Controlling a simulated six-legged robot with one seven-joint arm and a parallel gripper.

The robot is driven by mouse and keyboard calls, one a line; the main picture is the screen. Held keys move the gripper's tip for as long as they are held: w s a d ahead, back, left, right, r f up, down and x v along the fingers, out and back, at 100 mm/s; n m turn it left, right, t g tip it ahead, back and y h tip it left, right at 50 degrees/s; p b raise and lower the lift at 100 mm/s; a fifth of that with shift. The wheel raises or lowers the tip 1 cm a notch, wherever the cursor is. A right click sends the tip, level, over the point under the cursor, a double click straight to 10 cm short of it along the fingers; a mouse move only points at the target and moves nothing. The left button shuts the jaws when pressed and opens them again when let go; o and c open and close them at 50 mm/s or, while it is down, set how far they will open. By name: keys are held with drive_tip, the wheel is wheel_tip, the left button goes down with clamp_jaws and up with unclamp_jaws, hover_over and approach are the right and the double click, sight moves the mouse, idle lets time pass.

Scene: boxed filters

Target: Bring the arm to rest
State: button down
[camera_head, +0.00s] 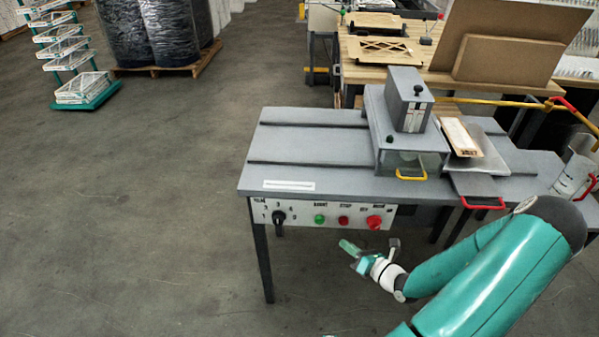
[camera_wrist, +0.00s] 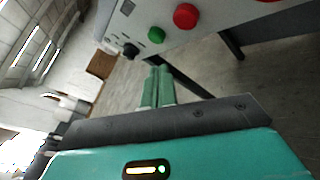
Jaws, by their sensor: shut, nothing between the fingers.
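My gripper (camera_head: 352,250) is in front of the grey machine table (camera_head: 300,140), just below its control panel (camera_head: 330,216). My teal arm reaches in from the lower right of the head view. In the wrist view my gripper's teal fingers (camera_wrist: 158,72) lie side by side, shut with nothing between them. The red button (camera_wrist: 186,16) and green button (camera_wrist: 156,34) on the panel show beyond the fingertips, apart from them.
A grey machine head (camera_head: 405,105) with a yellow handle (camera_head: 411,175) stands on the table. A red handle (camera_head: 484,205) is to its right. A wooden workbench (camera_head: 440,75) is behind. A teal-based rack (camera_head: 88,92) stands far left.

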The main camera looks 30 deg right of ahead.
drive_tip(key=a+r+n+g+y, duration=0.5)
drive_tip(key=a+r+n+g, duration=0.8)
drive_tip(key=a+r+n, duration=0.8)
drive_tip(key=s+a+r+n+t+h, duration=0.1)
drive_tip(key=s+a+r+n+h, duration=0.2)
drive_tip(key=r+n, duration=0.4)
drive_tip(key=s+a+r+n+t+h, duration=0.1)
drive_tip(key=s+r+n+h, duration=0.4)
drive_tip(key=n, duration=0.8)
wheel_tip(320, 180, up, 3)
drive_tip(key=shift+s+a+f+t, duration=0.1)
drive_tip(key=shift+s+a+t, duration=0.15)
drive_tip(key=shift+a, duration=0.65)
